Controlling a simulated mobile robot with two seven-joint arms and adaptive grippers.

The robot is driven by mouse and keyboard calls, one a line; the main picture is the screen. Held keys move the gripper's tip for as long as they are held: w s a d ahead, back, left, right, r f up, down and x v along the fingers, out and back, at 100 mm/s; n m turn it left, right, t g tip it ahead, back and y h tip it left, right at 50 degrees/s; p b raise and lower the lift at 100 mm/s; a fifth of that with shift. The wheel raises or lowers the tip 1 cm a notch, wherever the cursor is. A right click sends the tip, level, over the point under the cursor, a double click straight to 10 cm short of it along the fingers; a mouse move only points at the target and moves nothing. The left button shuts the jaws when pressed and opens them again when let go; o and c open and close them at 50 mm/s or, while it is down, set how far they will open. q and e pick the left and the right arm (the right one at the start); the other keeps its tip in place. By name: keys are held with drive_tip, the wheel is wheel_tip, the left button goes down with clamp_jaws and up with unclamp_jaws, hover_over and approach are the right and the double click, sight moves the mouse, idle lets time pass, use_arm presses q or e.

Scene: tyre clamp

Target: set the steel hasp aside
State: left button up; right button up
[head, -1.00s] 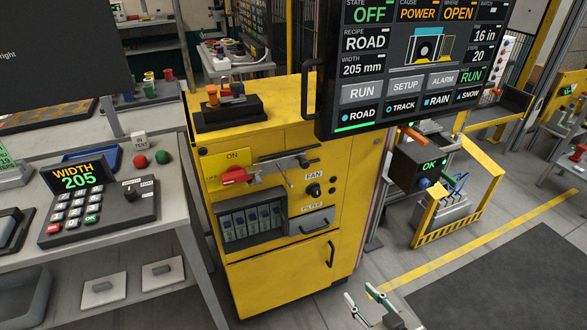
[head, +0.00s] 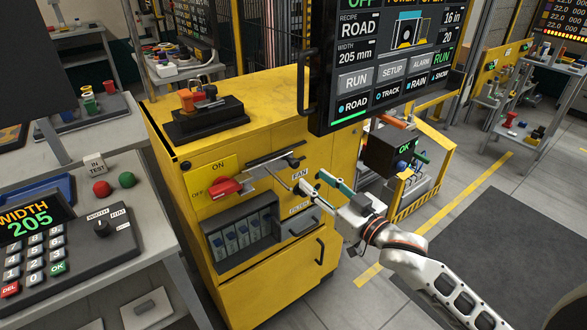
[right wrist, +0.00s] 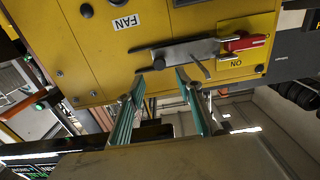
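The steel hasp (head: 268,164) is a grey metal plate with a thin rod hanging from it, on the front of the yellow cabinet beside the red switch handle (head: 225,187). In the right wrist view the hasp (right wrist: 185,50) lies across the panel, its end close to the red handle (right wrist: 246,43). My right gripper (head: 313,182) is open and empty, just right of and below the hasp's right end. In the right wrist view its two fingers (right wrist: 160,75) are apart and point at the hasp; contact cannot be told. My left gripper is out of view.
The display screen (head: 385,65) hangs above and right of my right gripper. A black lockout stand (head: 205,120) sits on the cabinet top (head: 260,105). The keypad bench (head: 150,215) stands left.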

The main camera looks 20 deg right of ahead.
sight(297, 165)
drive_tip(key=x, duration=0.7)
drive_tip(key=shift+w+f, duration=0.1)
drive_tip(key=shift+w, duration=0.1)
clamp_jaws()
